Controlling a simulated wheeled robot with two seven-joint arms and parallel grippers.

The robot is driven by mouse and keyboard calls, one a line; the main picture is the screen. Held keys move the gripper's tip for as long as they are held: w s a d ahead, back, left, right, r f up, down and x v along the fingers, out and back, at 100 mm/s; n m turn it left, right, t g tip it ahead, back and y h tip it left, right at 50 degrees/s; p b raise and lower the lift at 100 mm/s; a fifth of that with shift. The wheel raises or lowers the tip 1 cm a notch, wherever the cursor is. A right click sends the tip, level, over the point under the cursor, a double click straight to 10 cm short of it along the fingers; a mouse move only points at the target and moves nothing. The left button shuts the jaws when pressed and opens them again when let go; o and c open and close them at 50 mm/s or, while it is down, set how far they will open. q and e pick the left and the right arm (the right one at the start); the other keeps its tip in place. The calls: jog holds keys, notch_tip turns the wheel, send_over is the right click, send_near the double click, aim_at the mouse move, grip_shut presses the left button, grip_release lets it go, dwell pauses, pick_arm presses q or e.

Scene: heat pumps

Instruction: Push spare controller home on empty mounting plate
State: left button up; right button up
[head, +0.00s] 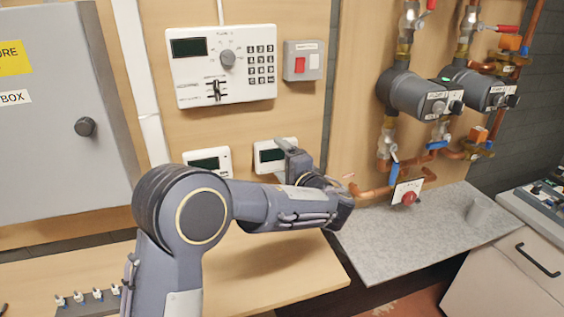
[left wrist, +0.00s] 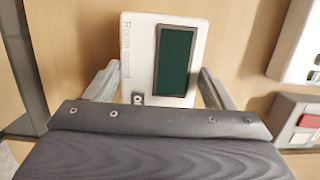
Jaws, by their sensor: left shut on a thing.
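My left gripper (head: 279,158) is at the wooden wall panel, shut on a white controller (head: 266,152). In the left wrist view the controller (left wrist: 140,55) sits between the two fingers, its dark green screen and "Room control" lettering facing the camera. Its face looks roughly parallel to the panel. Whether its back touches the panel cannot be seen. No empty mounting plate shows; the controller and my gripper cover the wall there. A similar white controller (head: 222,160) is on the panel just to the left. My right gripper is not in view.
A large white keypad unit (head: 205,68) and a grey switch box (head: 304,60) are on the panel above. A grey cabinet (head: 60,150) is at left. Pumps (head: 415,95) and copper pipes stand at right, above a grey worktop (head: 440,225). The wooden bench (head: 265,262) below is mostly clear.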

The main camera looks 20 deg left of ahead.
pick_arm(q)
jog(key=shift+w+a, duration=0.2)
dwell(0.6)
jog(key=o, duration=0.7)
jog(key=shift+o, duration=0.8)
jog(key=shift+w, duration=0.1)
jog(key=shift+b+v, duration=0.75)
jog(key=shift+v, duration=0.15)
jog(key=s+a+b+v, duration=0.2)
jog(key=b+v, duration=0.2)
jog(key=v, duration=0.8)
jog(key=shift+b, duration=0.3)
